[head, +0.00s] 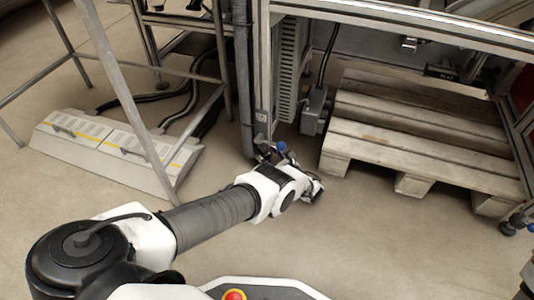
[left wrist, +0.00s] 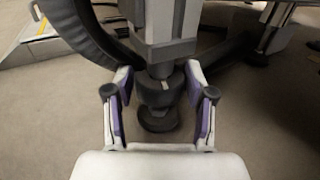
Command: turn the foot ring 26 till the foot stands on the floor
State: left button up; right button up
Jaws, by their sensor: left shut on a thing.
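The foot ring (left wrist: 158,92) is a dark, thick collar under the frame's upright leg (left wrist: 163,30) in the left wrist view. A round dark foot pad (left wrist: 158,121) shows below it, close to the floor; I cannot tell whether it touches. My left gripper (left wrist: 160,84) has its two fingers with purple pads on either side of the ring and is shut on it. In the head view my left gripper (head: 276,154) is at the bottom of the dark upright and hides the ring and foot. I cannot read any number on the ring. My right gripper is out of view.
A wooden pallet (head: 425,140) lies under the frame to the right, with a grey box (head: 314,112) beside it. A sloped cable ramp (head: 115,143) and black cables (head: 200,105) lie to the left. The floor in front of the pallet is clear.

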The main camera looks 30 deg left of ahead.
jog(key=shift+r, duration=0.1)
pick_arm(q)
jog(key=shift+a+r+m+t+p, duration=0.1)
jog(key=shift+r+m+t+p, duration=0.25)
jog(key=shift+t+p, duration=0.4)
jog(key=m+t+h+p, duration=0.1)
jog(key=t+p, duration=0.1)
jog(key=m+t+h+p, duration=0.1)
jog(key=m+t+p, duration=0.1)
jog(key=m+t+h+p, duration=0.1)
jog(key=t+h+p, duration=0.1)
jog(key=shift+s+a+m, duration=0.2)
jog(key=shift+s+m, duration=0.15)
jog(key=m+t+h+p, duration=0.2)
jog(key=shift+a+f+t+h, duration=0.15)
jog(key=shift+t+h, duration=0.1)
jog(key=shift+h, duration=0.15)
jog(key=shift+s+f+m+t+h+p, duration=0.15)
jog(key=shift+m+t+h+p, duration=0.7)
jog(key=shift+m+h, duration=0.8)
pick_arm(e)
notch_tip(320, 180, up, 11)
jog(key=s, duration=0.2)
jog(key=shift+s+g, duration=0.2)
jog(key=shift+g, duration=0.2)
pick_arm(q)
jog(key=shift+t+h, duration=0.25)
jog(key=shift+h, duration=0.2)
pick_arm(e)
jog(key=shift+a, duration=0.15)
